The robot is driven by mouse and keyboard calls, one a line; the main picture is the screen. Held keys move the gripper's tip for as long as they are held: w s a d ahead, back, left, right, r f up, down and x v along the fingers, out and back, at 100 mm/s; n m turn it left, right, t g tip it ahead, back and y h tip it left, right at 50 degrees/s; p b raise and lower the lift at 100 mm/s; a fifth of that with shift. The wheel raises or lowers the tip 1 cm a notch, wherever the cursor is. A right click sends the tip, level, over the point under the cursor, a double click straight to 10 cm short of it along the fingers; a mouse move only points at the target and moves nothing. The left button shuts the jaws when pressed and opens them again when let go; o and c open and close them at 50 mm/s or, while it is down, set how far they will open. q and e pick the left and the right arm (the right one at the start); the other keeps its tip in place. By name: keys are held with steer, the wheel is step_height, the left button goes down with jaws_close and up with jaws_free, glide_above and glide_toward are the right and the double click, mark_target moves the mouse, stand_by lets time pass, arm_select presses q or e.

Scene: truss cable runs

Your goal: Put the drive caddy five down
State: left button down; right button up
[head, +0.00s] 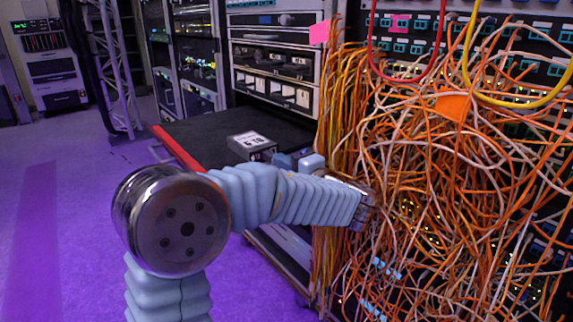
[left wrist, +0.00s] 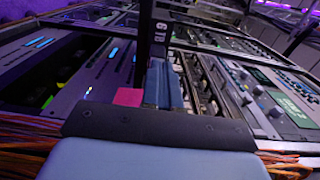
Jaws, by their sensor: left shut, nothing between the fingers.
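A grey drive caddy (head: 251,146) with a white label, which seems to read "6 TB", rests on a black shelf (head: 205,132). No "five" is legible on it. My left gripper (head: 298,161) is just right of the caddy in the head view, partly hidden behind my own arm. In the left wrist view my left gripper's (left wrist: 163,72) blue fingers are together with nothing between them. Beyond their tips stands a dark upright piece (left wrist: 158,28) with similar lettering, probably the caddy. I cannot tell whether the fingertips touch it. My right gripper is not in view.
A dense tangle of orange cables (head: 450,190) hangs from the rack at right, close to my left arm. A pink tag (head: 319,33) hangs above. The shelf has a red edge (head: 180,148) and bare surface left of the caddy. Purple floor (head: 60,220) is clear at left.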

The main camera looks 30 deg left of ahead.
mark_target(257, 147)
arm_select(q)
steer(key=b+x, duration=0.1)
steer(key=x, duration=1)
steer(key=shift+w+a+b, duration=0.1)
steer(key=shift+a+b, duration=0.05)
steer(key=shift+b, duration=0.2)
